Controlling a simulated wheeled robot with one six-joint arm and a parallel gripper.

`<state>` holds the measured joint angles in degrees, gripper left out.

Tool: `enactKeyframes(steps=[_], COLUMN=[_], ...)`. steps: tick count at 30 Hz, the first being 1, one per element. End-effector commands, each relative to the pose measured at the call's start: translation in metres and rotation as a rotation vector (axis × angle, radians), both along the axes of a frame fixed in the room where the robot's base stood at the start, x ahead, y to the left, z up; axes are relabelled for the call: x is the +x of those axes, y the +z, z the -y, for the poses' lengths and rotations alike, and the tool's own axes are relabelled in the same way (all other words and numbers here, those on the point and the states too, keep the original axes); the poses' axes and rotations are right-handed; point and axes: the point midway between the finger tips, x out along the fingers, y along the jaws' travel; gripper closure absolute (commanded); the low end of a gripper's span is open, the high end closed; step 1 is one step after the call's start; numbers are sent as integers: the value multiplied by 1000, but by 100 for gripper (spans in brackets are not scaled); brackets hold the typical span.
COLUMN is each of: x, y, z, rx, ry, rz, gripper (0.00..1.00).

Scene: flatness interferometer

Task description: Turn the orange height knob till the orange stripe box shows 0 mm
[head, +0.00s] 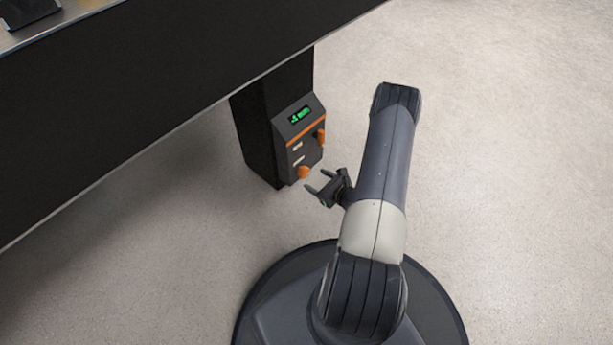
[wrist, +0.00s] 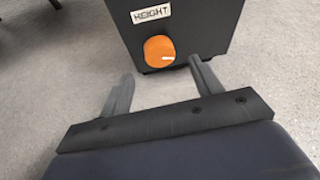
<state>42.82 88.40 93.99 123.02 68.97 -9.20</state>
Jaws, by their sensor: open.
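The orange stripe box (head: 304,152) is a dark box with an orange stripe, mounted on a black table leg. Its green display (head: 300,115) seems to read "-4 mm", though the digits are small. The orange height knob (head: 304,173) is low on the box's face. In the wrist view the knob (wrist: 159,51) sits under a label reading HEIGHT (wrist: 151,14), and its white mark points right. My gripper (head: 318,191) is open and empty, just in front of the knob and apart from it. In the wrist view its two fingers (wrist: 160,80) reach toward the knob from below.
A second orange knob (head: 321,136) is on the right side of the box. The black table leg (head: 258,140) stands behind the box, under a large dark table (head: 120,110) that fills the upper left. The pale floor (head: 500,140) to the right is clear.

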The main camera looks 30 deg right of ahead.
Motion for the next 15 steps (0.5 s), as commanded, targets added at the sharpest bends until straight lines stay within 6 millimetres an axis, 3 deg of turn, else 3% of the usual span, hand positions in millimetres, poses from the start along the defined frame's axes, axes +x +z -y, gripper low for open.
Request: enactKeyframes(steps=[7, 15], x=[39, 54], y=[-19, -23], z=[-11, -15], rx=[-2, 0], ry=[3, 1], rz=[1, 0], gripper=[39, 39])
